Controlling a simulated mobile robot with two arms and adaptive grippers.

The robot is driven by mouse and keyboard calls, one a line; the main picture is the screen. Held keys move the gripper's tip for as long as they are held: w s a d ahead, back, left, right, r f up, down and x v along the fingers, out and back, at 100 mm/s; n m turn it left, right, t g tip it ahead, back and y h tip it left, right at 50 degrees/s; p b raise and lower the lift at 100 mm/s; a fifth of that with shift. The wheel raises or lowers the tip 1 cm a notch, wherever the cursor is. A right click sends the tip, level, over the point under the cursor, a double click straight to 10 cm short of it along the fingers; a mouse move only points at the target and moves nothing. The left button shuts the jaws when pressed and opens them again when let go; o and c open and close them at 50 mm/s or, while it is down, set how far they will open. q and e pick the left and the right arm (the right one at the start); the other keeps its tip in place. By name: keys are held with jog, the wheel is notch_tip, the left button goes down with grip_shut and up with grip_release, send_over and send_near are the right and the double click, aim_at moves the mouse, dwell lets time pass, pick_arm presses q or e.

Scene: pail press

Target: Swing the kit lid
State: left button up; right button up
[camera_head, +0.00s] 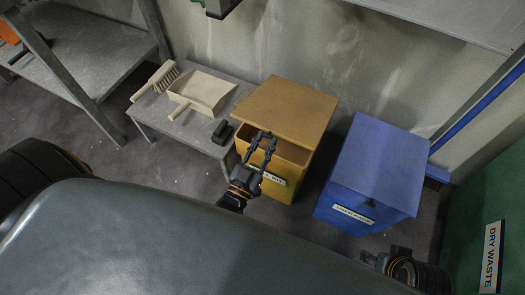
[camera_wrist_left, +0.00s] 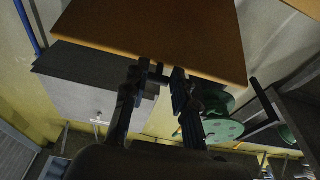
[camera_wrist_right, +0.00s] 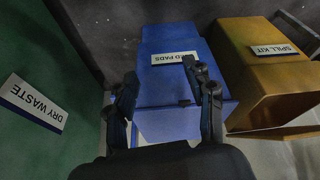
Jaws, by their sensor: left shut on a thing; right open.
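The spill kit is a yellow-orange box (camera_head: 287,189) standing on the floor in the head view. Its flat lid (camera_head: 287,103) is partly raised, and a gap at the front shows the box's inside. My left gripper (camera_head: 266,139) is at the lid's front edge, shut on what looks like its small dark handle. In the left wrist view the lid's underside (camera_wrist_left: 165,35) is above the fingertips (camera_wrist_left: 161,72). My right gripper (camera_head: 386,260) is open and empty in front of the blue box. The right wrist view shows the kit's label (camera_wrist_right: 275,49).
A closed blue box (camera_head: 370,176) labelled for pads stands right of the kit. A green dry waste container (camera_head: 505,180) is at far right.

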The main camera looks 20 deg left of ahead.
pick_arm(q)
jog(key=shift+s+f, duration=0.1)
jog(key=shift+f, duration=0.25)
jog(key=shift+s+f+b, duration=0.25)
jog(key=shift+f+b, duration=0.2)
jog(key=shift+f, duration=0.1)
jog(key=shift+s+f+b, duration=0.25)
jog(key=shift+f+b, duration=0.15)
jog(key=shift+f, duration=0.15)
pick_arm(e)
jog(key=shift+v, duration=1.1)
jog(key=shift+s+d, duration=0.1)
jog(key=shift+s, duration=0.05)
